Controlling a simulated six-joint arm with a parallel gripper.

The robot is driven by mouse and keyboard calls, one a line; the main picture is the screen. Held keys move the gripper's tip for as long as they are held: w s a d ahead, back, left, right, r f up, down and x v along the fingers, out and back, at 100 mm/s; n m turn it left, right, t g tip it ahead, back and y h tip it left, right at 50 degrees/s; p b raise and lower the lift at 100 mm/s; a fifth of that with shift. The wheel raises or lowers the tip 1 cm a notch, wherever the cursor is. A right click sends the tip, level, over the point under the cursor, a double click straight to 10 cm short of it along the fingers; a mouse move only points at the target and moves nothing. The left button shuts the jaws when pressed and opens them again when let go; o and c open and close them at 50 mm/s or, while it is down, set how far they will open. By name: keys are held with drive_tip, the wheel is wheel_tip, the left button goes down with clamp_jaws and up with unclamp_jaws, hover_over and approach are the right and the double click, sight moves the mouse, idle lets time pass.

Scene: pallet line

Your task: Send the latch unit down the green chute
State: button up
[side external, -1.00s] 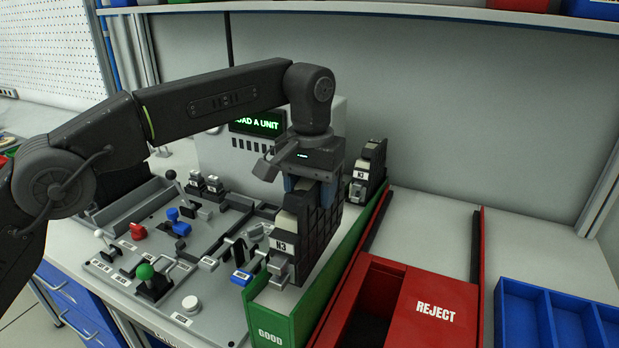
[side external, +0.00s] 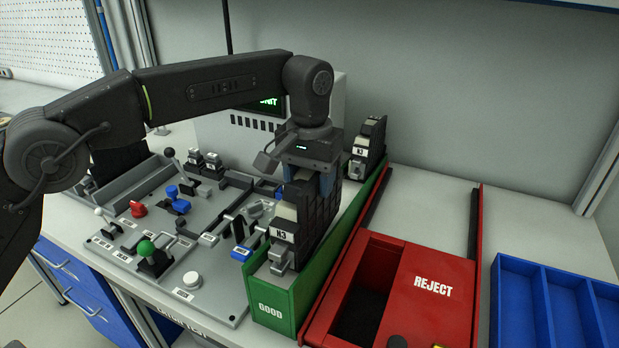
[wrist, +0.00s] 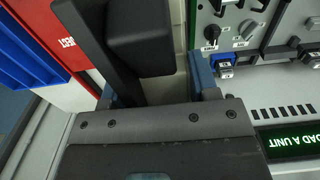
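The latch unit (side external: 307,224) is a dark ribbed block with a light grey top part, an N3 label and a grey latch at its front. It stands upright inside the near end of the green chute (side external: 276,308), marked GOOD; its underside is hidden by the chute wall. My gripper (side external: 308,182) points down, with its blue fingers on either side of the unit's upper part, shut on it. In the wrist view the unit (wrist: 140,45) shows dark between the blue fingertips. Whether it rests on the chute floor is hidden.
A similar N3 unit (side external: 368,140) stands at the chute's far end. The red REJECT chute (side external: 432,290) is just right, then a blue divided bin (side external: 520,310). Left is a grey panel (side external: 215,300) with levers, knobs and a green-knobbed stick (side external: 146,248). Behind stands a display box (side external: 212,135).

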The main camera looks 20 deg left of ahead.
drive_tip(key=o, duration=0.5)
wheel_tip(320, 180, up, 6)
drive_tip(key=shift+r, duration=0.75)
drive_tip(key=shift+r, duration=0.1)
idle(1.1)
drive_tip(key=s+a+r+t, duration=0.1)
drive_tip(key=s+a+r, duration=0.35)
drive_tip(key=a, duration=0.25)
drive_tip(key=s+a+r+t, duration=0.2)
drive_tip(key=s+a+r, duration=0.1)
drive_tip(key=s+a, duration=0.35)
drive_tip(key=s+a+f+t, duration=0.1)
drive_tip(key=s+a+f, duration=0.2)
drive_tip(key=s, duration=0.3)
drive_tip(key=s+a+f, duration=0.3)
drive_tip(key=s+f, duration=0.2)
drive_tip(key=s, duration=0.1)
drive_tip(key=s+a+f+t, duration=0.1)
drive_tip(key=s+a+f, duration=0.2)
drive_tip(key=s, duration=0.3)
drive_tip(key=shift+s+a+f+t, duration=0.1)
drive_tip(key=shift+f+t, duration=0.05)
drive_tip(key=shift+f, duration=0.3)
drive_tip(key=shift+s+a+f+t, duration=0.1)
drive_tip(key=shift+f+t, duration=0.05)
drive_tip(key=shift+f, duration=0.3)
